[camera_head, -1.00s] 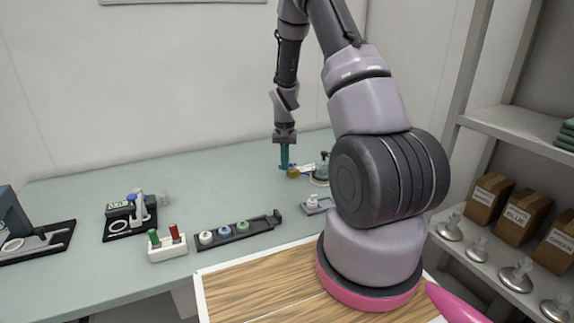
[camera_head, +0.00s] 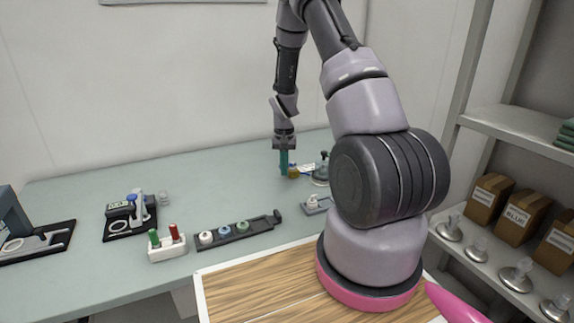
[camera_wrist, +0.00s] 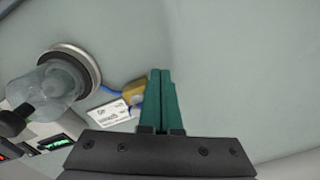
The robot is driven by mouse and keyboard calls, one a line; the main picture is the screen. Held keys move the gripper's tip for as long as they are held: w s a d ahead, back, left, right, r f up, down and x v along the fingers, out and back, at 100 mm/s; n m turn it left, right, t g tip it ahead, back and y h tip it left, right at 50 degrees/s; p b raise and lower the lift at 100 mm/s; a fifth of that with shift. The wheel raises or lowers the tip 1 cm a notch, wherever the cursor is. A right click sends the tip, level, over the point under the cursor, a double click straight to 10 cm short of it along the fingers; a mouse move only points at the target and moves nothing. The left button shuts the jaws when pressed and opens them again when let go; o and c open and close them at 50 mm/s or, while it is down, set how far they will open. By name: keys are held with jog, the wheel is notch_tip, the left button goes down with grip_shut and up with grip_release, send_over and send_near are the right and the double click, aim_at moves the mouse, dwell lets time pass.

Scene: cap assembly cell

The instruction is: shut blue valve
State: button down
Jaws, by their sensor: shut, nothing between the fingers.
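A small brass-yellow valve body (camera_wrist: 133,93) sits on the pale green table, with a thin blue part (camera_wrist: 110,91) at its side. I cannot tell the blue handle's exact angle. The valve body also shows in the head view (camera_head: 293,171), just right of my fingers. My gripper (camera_wrist: 161,72) has teal fingers pressed together, with nothing between them. It points down beside the valve, and in the head view its tips (camera_head: 284,174) are close to the table. The fingers hide part of the valve's side, and contact is unclear.
A white label card (camera_wrist: 113,112) lies beside the valve. A clear glass vessel with a dark knob (camera_wrist: 55,90) stands on a round metal base close by. A rack of small caps (camera_head: 238,230) and a white holder with green and red pieces (camera_head: 167,245) stand nearer.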

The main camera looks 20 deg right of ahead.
jog(key=shift+w+a, duration=0.15)
jog(key=shift+w, duration=0.2)
jog(key=shift+w+a, duration=0.2)
jog(key=shift+w, duration=0.35)
dwell(0.3)
